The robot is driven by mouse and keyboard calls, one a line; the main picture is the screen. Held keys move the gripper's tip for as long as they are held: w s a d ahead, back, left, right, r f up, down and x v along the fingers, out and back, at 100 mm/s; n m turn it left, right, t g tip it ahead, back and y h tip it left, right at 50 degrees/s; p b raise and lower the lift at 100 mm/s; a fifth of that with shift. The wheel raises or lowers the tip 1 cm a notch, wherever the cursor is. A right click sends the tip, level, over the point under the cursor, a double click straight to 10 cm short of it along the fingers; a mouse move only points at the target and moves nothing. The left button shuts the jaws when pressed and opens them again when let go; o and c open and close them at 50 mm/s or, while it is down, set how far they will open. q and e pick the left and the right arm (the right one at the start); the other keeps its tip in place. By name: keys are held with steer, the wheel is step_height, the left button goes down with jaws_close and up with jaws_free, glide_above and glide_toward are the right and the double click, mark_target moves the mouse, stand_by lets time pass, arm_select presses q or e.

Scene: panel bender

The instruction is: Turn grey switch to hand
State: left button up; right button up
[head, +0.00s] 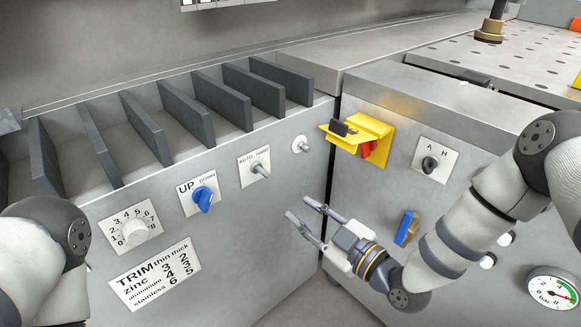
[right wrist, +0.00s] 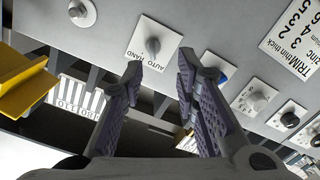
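The grey switch (head: 261,170) sits on a white plate marked AUTO and HAND on the front of the grey panel. In the right wrist view the grey switch (right wrist: 153,46) shows just beyond the fingertips, its plate upside down. I cannot tell clearly which marking its knob points at. My right gripper (head: 299,208) is open and empty, below and to the right of the switch in the head view, apart from it. In the right wrist view its two spread fingers (right wrist: 161,64) point towards the switch. My left gripper is out of view; only part of my left arm shows.
Left of the switch are a blue UP/DOWN knob (head: 204,197) and a white numbered dial (head: 134,231). A small round knob (head: 300,143) is to its right. A yellow bracket (head: 366,136) juts out on the right cabinet, above a blue switch (head: 405,228).

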mark_target(267, 176)
steer(key=shift+n+t, duration=0.3)
steer(key=x, duration=0.4)
steer(key=r+b+x, duration=0.1)
steer(key=x, duration=0.7)
steer(key=shift+w+a+r, duration=0.1)
steer(key=shift+r, duration=0.25)
steer(key=shift+w+a+r, duration=0.1)
steer(key=shift+w, duration=0.15)
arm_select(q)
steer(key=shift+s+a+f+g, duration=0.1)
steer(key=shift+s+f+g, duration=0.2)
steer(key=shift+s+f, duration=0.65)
arm_select(e)
jaws_close()
